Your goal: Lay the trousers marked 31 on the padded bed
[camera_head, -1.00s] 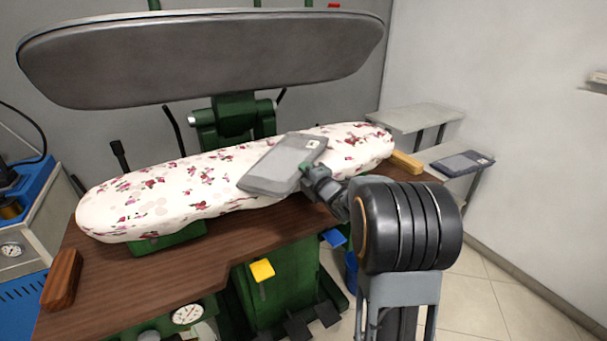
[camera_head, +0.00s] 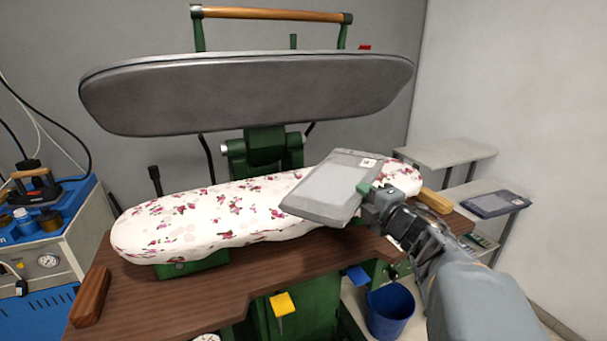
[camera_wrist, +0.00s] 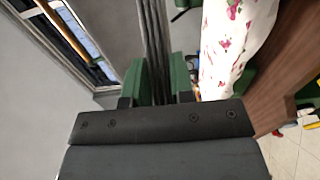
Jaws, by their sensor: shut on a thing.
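Folded grey trousers (camera_head: 325,190) with a small white tag are in my gripper (camera_head: 367,190), held by their right edge. The mark on the tag is too small to read. In the head view they cover the right part of the padded bed (camera_head: 215,215), which has a white cover with red flowers. They look tilted and above the bed; I cannot tell if any edge touches it. In the wrist view the green fingers (camera_wrist: 163,80) are shut on the trousers' thin grey edge (camera_wrist: 155,45), and the flowered bed (camera_wrist: 230,45) is to the right.
The grey upper press plate (camera_head: 250,95) is raised above and behind the bed. A dark folded garment (camera_head: 497,204) lies on a lower shelf at right, under an empty upper shelf (camera_head: 440,154). Wooden blocks (camera_head: 90,297) and (camera_head: 435,200) sit at the table's ends.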

